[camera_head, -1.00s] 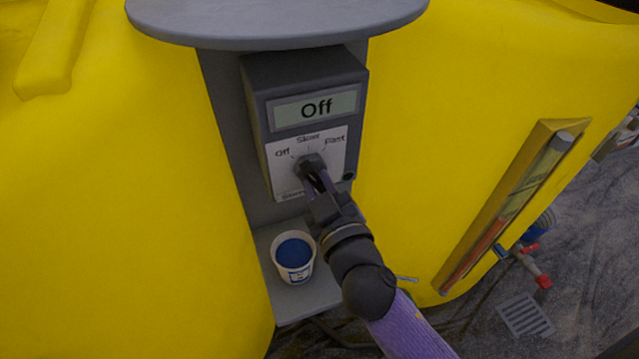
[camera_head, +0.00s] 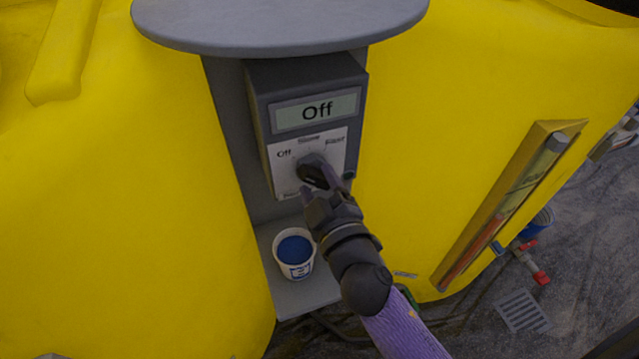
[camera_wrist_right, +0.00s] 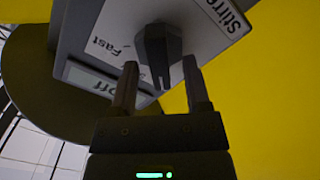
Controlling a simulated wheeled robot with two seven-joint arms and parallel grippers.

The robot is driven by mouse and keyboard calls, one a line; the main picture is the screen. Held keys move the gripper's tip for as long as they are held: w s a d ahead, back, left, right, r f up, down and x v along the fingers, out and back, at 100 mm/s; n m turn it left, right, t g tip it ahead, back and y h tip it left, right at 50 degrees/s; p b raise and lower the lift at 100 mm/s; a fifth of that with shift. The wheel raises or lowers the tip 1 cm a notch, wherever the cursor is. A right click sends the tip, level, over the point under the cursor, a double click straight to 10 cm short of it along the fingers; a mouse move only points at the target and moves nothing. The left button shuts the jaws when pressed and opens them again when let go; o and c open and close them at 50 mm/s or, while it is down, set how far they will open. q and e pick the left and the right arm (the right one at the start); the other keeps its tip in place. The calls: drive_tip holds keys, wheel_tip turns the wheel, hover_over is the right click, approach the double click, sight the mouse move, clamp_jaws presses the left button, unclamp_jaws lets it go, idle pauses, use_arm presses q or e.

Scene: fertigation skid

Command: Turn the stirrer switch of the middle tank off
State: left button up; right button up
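The stirrer switch box (camera_head: 257,110) is a dark grey box on the yellow tank (camera_head: 430,130), and its display (camera_head: 315,111) reads "Off". Its dark knob (camera_head: 309,165) sits on a white dial plate (camera_head: 282,178) with the marks Off, Slow and Fast. The knob's pointing is partly hidden in the head view. My right gripper (camera_head: 318,181) is at the knob. In the right wrist view its fingers are spread, with the knob (camera_wrist_right: 163,50) between the fingertips and gaps on both sides. My left gripper is not in view.
A round grey plate (camera_head: 280,25) juts out above the box. A white cup with blue contents (camera_head: 294,254) stands on the grey shelf (camera_head: 305,298) below, close to my right gripper. A slanted level gauge (camera_head: 505,205) is on the tank at the right.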

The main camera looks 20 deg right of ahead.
drive_tip(key=s+b, duration=0.1)
drive_tip(key=s, duration=0.9)
drive_tip(key=shift+d+b, duration=0.2)
drive_tip(key=shift+b, duration=0.1)
drive_tip(key=s+f+m+g, duration=0.1)
drive_tip(key=s+f+g, duration=0.15)
drive_tip(key=f, duration=0.65)
drive_tip(key=s+f+m+g, duration=0.1)
drive_tip(key=s+f+g, duration=0.15)
drive_tip(key=f, duration=0.65)
drive_tip(key=s+f+m+g, duration=0.15)
drive_tip(key=f+g, duration=0.25)
drive_tip(key=f, duration=0.6)
drive_tip(key=s+d+f+m+g, duration=0.1)
drive_tip(key=s+d+f+g, duration=0.2)
drive_tip(key=s+f, duration=0.3)
drive_tip(key=s+d+f+m+g, duration=0.2)
drive_tip(key=s+d+f+g, duration=0.2)
drive_tip(key=s, duration=1.1)
wheel_tip(320, 180, down, 4)
drive_tip(key=shift+r+g+h, duration=0.25)
drive_tip(key=shift+g+h, duration=0.15)
drive_tip(key=shift+g, duration=0.5)
drive_tip(key=shift+m, duration=0.25)
